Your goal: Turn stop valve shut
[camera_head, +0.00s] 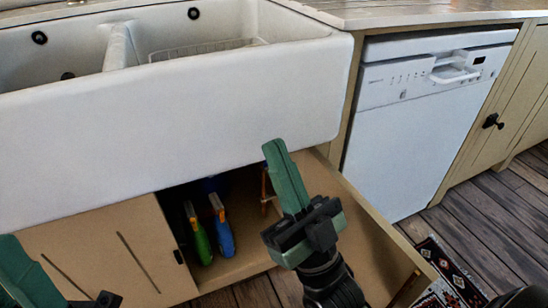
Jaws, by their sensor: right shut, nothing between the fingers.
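My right gripper (277,152) is shut and empty, its green fingers pointing up in front of the open cupboard (247,262) under the sink. A thin copper-coloured pipe (264,188) stands inside the cupboard, just left of the fingers. A small orange-red part at the pipe may belong to the stop valve, but it is too small to tell. The gripper hides part of the cupboard's right side, and I cannot tell whether it touches the pipe. Part of my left gripper (22,272) shows at the lower left edge; its jaw state is unclear.
A green bottle (199,238) and a blue bottle (222,234) stand in the cupboard. Its open right door (372,245) juts forward. The white sink (190,125) overhangs the opening. A white dishwasher (425,130) stands right; a patterned rug (450,275) lies on the floor.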

